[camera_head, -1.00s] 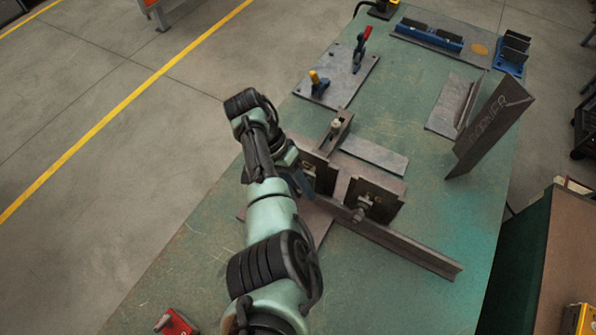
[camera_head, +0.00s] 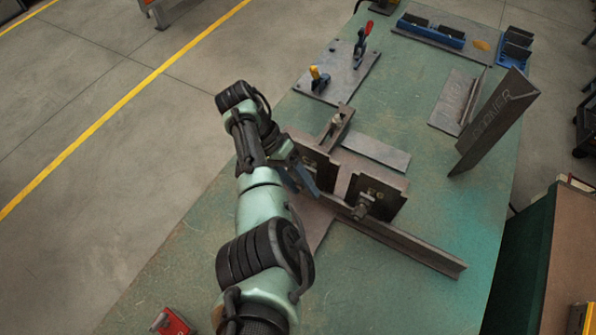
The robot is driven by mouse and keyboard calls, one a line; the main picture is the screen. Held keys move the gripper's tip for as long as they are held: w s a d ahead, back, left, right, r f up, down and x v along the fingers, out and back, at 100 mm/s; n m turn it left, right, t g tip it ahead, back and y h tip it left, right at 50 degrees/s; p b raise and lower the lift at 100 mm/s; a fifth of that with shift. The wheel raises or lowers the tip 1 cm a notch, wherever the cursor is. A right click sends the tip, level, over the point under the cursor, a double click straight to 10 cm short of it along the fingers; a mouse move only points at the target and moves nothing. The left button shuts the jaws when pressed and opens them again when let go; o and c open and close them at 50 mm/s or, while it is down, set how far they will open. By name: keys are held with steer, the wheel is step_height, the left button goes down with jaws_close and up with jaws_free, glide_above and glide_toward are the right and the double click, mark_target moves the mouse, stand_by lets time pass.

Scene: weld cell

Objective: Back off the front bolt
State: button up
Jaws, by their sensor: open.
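The dark steel fixture (camera_head: 343,185) stands on the green table, with two block faces toward me. A bolt (camera_head: 362,207) sticks out of the front of its right block, low down. Another bolt (camera_head: 336,121) stands on the bar at the fixture's back. My gripper (camera_head: 308,184) is at the left block's front, left of the front bolt and apart from it. It is open, with its blue-grey fingers partly in view and the rest hidden by my arm. The left block's lower front is partly covered by my gripper.
A long steel angle (camera_head: 420,250) runs to the right below the fixture. A tall plate marked with letters (camera_head: 492,122) stands at the right. A plate with toggle clamps (camera_head: 340,75) lies behind. A red object (camera_head: 172,322) sits at front left. The table's front right is clear.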

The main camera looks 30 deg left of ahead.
mark_target(297, 181)
steer(key=shift+p+v, duration=0.35)
steer(key=shift+v, duration=2.15)
steer(key=shift+c, duration=0.2)
